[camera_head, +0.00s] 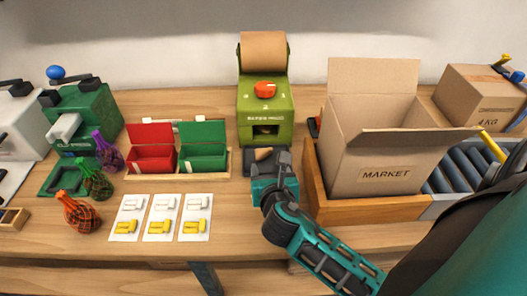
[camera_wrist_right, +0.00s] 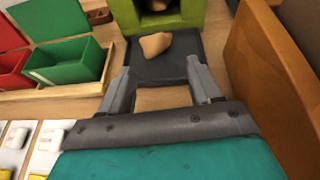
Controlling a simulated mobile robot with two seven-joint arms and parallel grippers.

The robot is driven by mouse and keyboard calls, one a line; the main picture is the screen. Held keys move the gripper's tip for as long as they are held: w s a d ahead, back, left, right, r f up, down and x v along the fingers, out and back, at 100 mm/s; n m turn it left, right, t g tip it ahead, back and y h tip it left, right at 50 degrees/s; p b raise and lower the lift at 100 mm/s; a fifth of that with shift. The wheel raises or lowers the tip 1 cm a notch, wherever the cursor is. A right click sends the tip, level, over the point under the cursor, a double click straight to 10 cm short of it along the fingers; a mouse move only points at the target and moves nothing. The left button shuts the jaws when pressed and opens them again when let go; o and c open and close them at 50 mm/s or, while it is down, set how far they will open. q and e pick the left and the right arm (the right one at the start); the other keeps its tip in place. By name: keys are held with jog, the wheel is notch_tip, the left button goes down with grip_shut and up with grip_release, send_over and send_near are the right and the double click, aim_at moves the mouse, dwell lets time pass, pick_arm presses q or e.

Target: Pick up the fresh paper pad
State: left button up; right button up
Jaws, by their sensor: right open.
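The fresh paper pad (camera_wrist_right: 156,45) is a small crumpled tan piece. It lies on the dark outlet tray (camera_wrist_right: 140,68) in front of the green paper machine (camera_head: 265,110). In the head view the pad (camera_head: 263,153) shows just beyond my right gripper (camera_head: 272,165). In the right wrist view my right gripper (camera_wrist_right: 160,78) is open, with its fingers spread on either side of the tray's near end. The pad is ahead of the fingertips, and nothing is between them. My left gripper is not in view.
The open MARKET box (camera_head: 385,176) in a wooden frame (camera_head: 316,185) stands close to the right. Red (camera_head: 151,158) and green (camera_head: 203,155) bins stand to the left. White cards (camera_head: 161,217) with clips and several net bags (camera_head: 80,213) lie farther left.

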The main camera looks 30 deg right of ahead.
aim_at(265, 157)
jog(key=b+x, duration=0.1)
jog(key=x, duration=0.7)
jog(key=shift+a+f, duration=0.1)
jog(key=shift+a, duration=0.05)
jog(key=c, duration=0.8)
